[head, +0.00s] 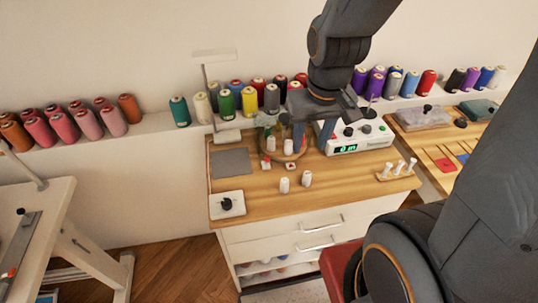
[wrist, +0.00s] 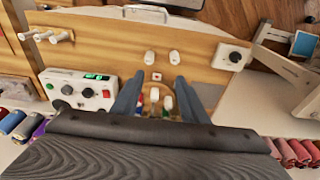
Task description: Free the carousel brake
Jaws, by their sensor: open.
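A round wooden-rimmed carousel (head: 283,152) with small spools on it stands on the wooden cabinet top. It is partly hidden behind my gripper (head: 312,140). In the wrist view my open gripper (wrist: 160,78) has its fingers on either side of the carousel (wrist: 153,92), and nothing is held. A small white plate with a red mark (wrist: 157,76) lies by the carousel's rim, between the fingertips in that view. A white plate with a black knob (head: 227,204) sits at the cabinet's front left; it also shows in the wrist view (wrist: 235,57). I cannot tell which part is the brake.
Two white spools (head: 284,185) (head: 306,179) stand in front of the carousel. A white control box (head: 358,138) with a green display stands right of it. A wooden peg stand (head: 397,171) is at the right, and a grey mat (head: 231,162) lies left. Thread cones line the back ledge.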

